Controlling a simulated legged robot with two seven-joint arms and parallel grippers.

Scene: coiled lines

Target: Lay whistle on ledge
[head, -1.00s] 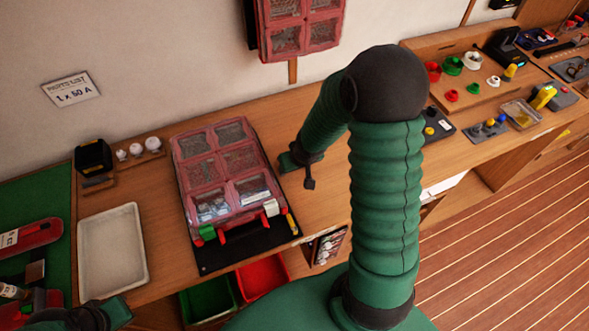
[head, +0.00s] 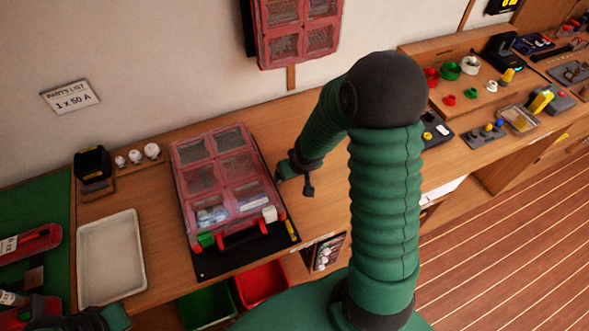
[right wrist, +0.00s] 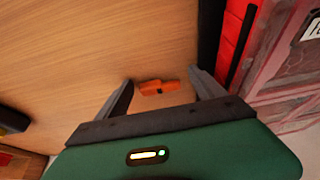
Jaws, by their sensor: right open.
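An orange whistle (right wrist: 158,87) lies on the wooden bench top in the right wrist view. My right gripper (right wrist: 160,80) is open, with its two fingers either side of the whistle in the picture; I cannot tell how far above it they are. In the head view my right gripper (head: 284,172) is over the bench just right of the red organiser case, and the whistle is hidden there. My left gripper (head: 95,318) is partly cut off at the bottom left, its jaws unclear. A raised wooden ledge (head: 450,98) runs along the back right; I cannot tell whether it is the task's ledge.
The red organiser case (head: 225,190) lies on a black mat (head: 215,266) close to my right gripper. A white tray (head: 110,290) stands left. Green and red bins (head: 262,282) sit below the bench edge. Several small parts and tools stand at the right.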

